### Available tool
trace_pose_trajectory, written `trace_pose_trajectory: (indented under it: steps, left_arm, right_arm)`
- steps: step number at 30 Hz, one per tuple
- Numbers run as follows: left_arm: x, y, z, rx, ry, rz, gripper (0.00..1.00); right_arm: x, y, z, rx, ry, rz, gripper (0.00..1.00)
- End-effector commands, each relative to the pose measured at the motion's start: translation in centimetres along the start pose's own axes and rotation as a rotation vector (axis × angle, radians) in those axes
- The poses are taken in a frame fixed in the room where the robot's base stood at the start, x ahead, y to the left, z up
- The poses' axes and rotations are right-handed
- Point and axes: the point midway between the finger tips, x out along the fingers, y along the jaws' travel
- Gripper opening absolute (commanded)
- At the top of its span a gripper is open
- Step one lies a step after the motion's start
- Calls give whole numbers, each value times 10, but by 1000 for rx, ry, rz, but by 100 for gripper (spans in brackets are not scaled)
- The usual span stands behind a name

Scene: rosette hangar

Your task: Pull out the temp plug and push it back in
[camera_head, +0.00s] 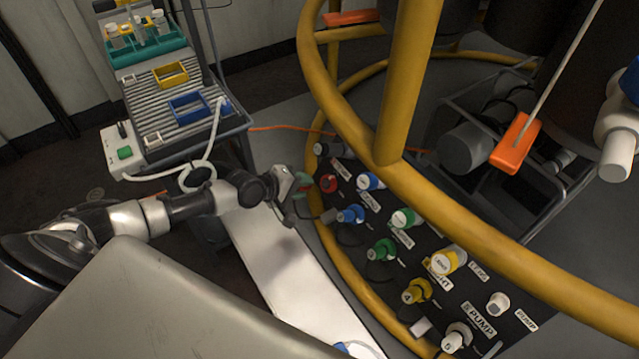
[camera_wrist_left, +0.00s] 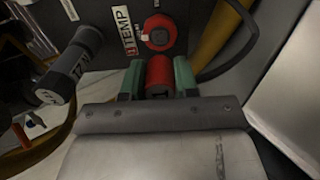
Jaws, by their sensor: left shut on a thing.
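The red temp plug (camera_wrist_left: 159,74) is held between the green fingertips of my left gripper (camera_wrist_left: 160,82), which is shut on it. In the wrist view, the red temp socket (camera_wrist_left: 158,32) shows just beyond the plug, beside the TEMP label (camera_wrist_left: 124,30). Its round face with a dark centre shows uncovered, so the plug looks out of it; the exact gap is hard to tell. In the head view, my left gripper (camera_head: 301,190) is just left of the red socket (camera_head: 328,183) on the dark panel, and the plug is mostly hidden there. My right gripper is not in view.
A dark plug (camera_wrist_left: 76,66) sits beside the temp socket. Blue (camera_head: 352,213), green (camera_head: 381,250) and yellow (camera_head: 416,290) plugs follow along the panel. A yellow rail (camera_head: 350,276) curves close around it. A bench with trays (camera_head: 187,106) stands at the upper left.

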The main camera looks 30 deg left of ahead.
Motion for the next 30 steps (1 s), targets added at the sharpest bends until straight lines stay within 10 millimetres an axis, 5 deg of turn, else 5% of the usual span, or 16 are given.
trace_pose_trajectory:
  steps: [8, 30]
  left_arm:
    - [2, 0, 0, -1, 0, 0, 0]
    - [48, 0, 0, -1, 1, 0, 0]
  right_arm:
    - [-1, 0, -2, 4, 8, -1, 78]
    - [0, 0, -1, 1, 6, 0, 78]
